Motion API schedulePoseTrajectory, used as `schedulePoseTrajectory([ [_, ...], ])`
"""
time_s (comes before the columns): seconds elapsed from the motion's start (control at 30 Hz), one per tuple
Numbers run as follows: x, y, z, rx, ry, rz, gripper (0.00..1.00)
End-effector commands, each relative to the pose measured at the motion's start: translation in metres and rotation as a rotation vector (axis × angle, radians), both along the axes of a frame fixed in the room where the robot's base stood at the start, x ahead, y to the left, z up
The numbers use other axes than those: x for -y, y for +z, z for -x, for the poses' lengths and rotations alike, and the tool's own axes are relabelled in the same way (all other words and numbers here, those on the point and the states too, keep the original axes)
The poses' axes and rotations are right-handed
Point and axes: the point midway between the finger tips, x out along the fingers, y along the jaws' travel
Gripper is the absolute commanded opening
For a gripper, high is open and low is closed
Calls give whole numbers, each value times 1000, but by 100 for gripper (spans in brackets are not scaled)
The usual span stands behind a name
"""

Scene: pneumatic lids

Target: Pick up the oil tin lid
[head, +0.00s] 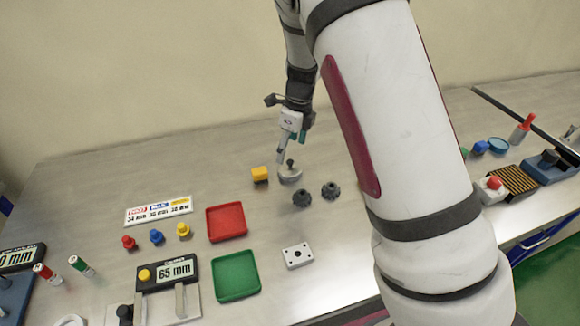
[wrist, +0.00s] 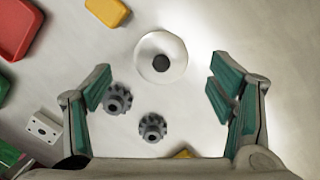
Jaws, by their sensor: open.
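A round pale disc with a dark knob, which looks like the oil tin lid (head: 290,176), lies flat on the bench below my gripper (head: 292,148). In the wrist view the lid (wrist: 146,67) is at the upper middle, forward of my gripper (wrist: 157,92) and roughly centred between its fingers. The teal-padded fingers are spread wide, with nothing between them. My gripper is above the lid and apart from it. I cannot tell the exact height.
Two dark gears (head: 301,197) (head: 330,190) lie just in front of the lid, and a yellow block (head: 260,174) is to its left. A red tray (head: 226,222), a green tray (head: 237,276) and a white plate with holes (head: 297,256) are nearer. Bare bench lies right of the lid.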

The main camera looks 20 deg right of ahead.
Motion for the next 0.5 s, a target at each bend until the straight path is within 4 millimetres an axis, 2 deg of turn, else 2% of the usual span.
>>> schedulePoseTrajectory([
  [0.3, 5, -39, 4, -3, 0, 0, 76],
  [0.5, 3, -53, 1, 1, 1, -2, 76],
])
